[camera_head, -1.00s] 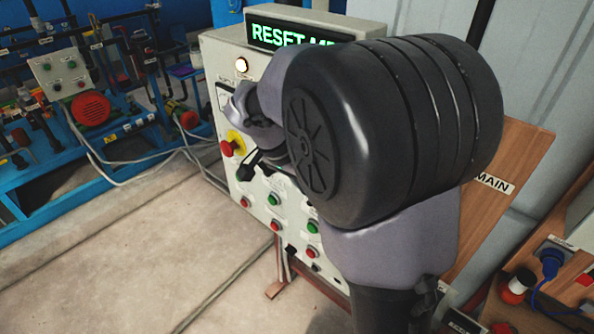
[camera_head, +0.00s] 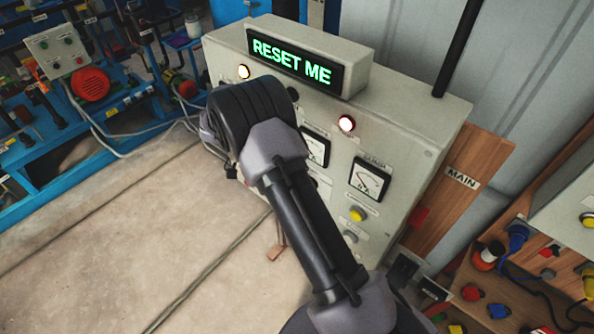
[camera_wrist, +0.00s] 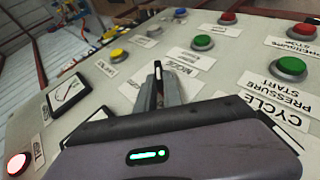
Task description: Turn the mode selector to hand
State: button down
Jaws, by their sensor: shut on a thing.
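The mode selector (camera_wrist: 157,72) is a dark knob with a white line on its face, seen in the wrist view beside a label reading MODE. My gripper (camera_wrist: 158,92) is shut on this knob, close to the panel face, with one finger on each side. The label's position words are too small or hidden to read, so I cannot tell which mode the knob points to. In the head view my arm covers the selector and the gripper. The control panel (camera_head: 400,95) is a pale cabinet with gauges, buttons and lamps.
In the wrist view, a green button (camera_wrist: 289,68) labelled CYCLE PRESSURE START and a yellow button (camera_wrist: 118,55) sit near the gripper. A display (camera_head: 292,62) reads RESET ME. The floor (camera_head: 110,220) at left is clear.

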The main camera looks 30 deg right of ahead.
jog(key=shift+w, duration=0.1)
dwell(0.3)
jog(key=c, duration=1.5)
grip_release()
jog(key=shift+d, duration=0.1)
